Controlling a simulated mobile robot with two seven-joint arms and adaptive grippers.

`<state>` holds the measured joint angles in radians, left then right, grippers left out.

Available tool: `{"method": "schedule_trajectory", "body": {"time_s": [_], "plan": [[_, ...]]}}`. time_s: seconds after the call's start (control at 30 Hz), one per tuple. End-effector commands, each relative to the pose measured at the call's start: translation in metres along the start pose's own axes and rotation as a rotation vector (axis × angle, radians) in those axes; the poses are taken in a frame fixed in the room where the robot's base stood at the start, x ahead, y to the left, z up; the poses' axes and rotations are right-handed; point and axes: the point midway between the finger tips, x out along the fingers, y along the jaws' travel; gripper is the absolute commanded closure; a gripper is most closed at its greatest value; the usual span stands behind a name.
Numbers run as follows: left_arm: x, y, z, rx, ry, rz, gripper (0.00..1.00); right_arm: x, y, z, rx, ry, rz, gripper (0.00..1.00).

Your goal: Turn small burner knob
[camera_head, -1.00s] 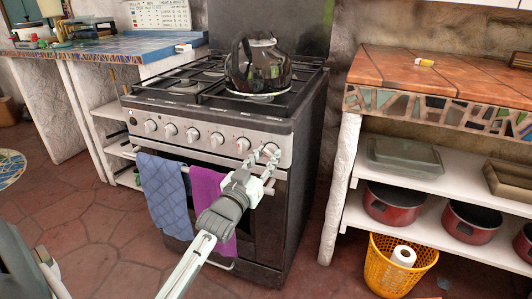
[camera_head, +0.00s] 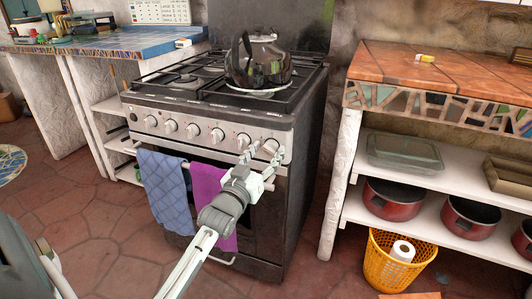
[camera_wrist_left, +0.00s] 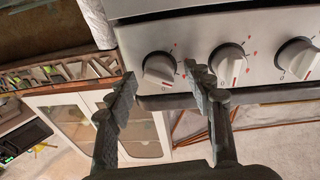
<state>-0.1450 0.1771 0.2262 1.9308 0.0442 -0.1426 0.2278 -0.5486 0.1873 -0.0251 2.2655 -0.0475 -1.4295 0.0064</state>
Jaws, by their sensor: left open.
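The stove's front panel (camera_head: 180,125) carries a row of round white-grey knobs. The rightmost knob (camera_head: 271,145) is by the fingers of my left gripper (camera_head: 262,155), which reaches up from below. In the left wrist view, that knob (camera_wrist_left: 160,67) shows between and just beyond the open fingertips of the gripper (camera_wrist_left: 161,79). Its pointer mark is tilted. The neighbouring knob (camera_wrist_left: 228,63) is just right of the right finger there, and a third knob (camera_wrist_left: 297,59) is farther right. I cannot tell whether the fingers touch the knob. My right gripper is not in view.
A dark kettle (camera_head: 260,62) stands on the stovetop. A blue towel (camera_head: 163,185) and a purple towel (camera_head: 208,195) hang on the oven handle (camera_head: 175,160). A tiled counter (camera_head: 450,75) with shelves stands at right, with an orange basket (camera_head: 393,270) below.

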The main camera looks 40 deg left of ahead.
Motion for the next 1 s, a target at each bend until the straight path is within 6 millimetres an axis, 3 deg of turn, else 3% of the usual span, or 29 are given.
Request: {"method": "schedule_trajectory", "body": {"time_s": [0.27,0.7,1.0], "plan": [[-0.014,0.0,0.002,0.0,-0.004,0.0,0.48,-0.001,0.001,-0.001,0.002,0.003,0.001,0.61],[-0.101,0.0,0.001,0.0,-0.003,0.0,0.48,-0.001,0.0,-0.001,0.001,0.001,0.001,0.61],[-0.12,0.0,0.0,0.001,0.0,0.0,0.48,-0.001,0.0,-0.001,0.001,0.001,0.001,0.61]]}}
